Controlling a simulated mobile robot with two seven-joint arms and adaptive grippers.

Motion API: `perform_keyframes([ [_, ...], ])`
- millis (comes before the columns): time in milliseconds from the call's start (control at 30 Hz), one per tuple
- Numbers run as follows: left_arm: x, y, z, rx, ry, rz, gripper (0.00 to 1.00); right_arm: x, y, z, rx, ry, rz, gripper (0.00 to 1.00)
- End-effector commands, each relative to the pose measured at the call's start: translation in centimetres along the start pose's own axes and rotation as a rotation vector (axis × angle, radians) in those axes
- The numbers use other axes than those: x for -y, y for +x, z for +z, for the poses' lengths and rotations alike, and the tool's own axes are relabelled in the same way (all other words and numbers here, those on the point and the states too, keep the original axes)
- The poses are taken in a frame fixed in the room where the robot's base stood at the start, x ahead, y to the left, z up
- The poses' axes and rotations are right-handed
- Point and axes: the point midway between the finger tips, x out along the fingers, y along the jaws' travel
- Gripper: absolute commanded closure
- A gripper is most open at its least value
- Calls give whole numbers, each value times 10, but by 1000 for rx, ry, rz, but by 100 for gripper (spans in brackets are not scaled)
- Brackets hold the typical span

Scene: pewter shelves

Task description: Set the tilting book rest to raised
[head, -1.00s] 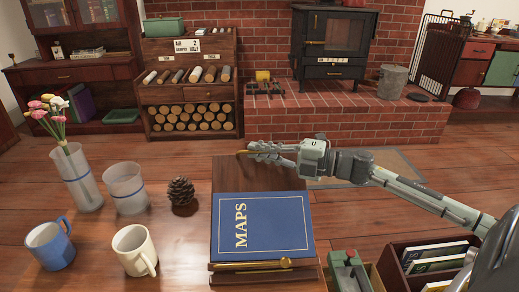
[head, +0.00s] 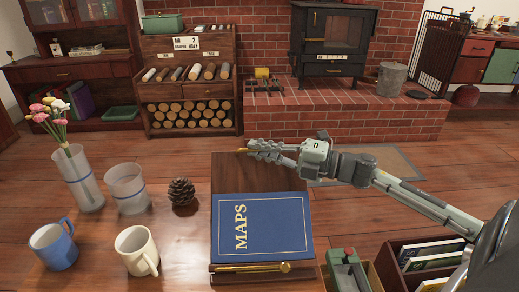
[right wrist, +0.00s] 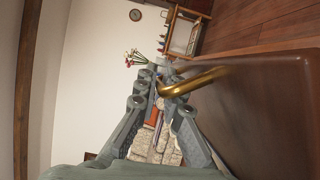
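The tilting book rest is a dark wooden stand (head: 232,172) on the table, in the lower middle of the head view. A blue book marked MAPS (head: 262,226) lies on it, above a brass bar (head: 252,268) along the near edge. The board looks low and nearly flat. My right gripper (head: 252,152) is at the rest's far edge, its fingers drawn together around a brass handle. In the right wrist view this bent handle (right wrist: 205,80) runs between the fingertips (right wrist: 158,85), beside a brown wooden surface. My left gripper is out of view.
A pine cone (head: 182,192), two glass vessels (head: 127,188), one with flowers, a blue mug (head: 52,245) and a cream mug (head: 136,250) stand left of the rest.

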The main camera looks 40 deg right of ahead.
Motion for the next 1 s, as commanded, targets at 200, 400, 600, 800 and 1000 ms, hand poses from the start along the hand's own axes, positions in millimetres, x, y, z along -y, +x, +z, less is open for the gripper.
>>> perform_keyframes([
  [200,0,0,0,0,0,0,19,-3,1,-2,-7,1,5,83],
  [400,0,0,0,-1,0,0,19,-2,0,-2,-6,1,3,83],
  [600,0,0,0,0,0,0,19,0,-15,-2,-4,5,1,83],
  [800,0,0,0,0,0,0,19,1,-57,-2,-2,6,0,83],
  [1000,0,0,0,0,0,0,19,0,-96,-1,-2,4,2,83],
])
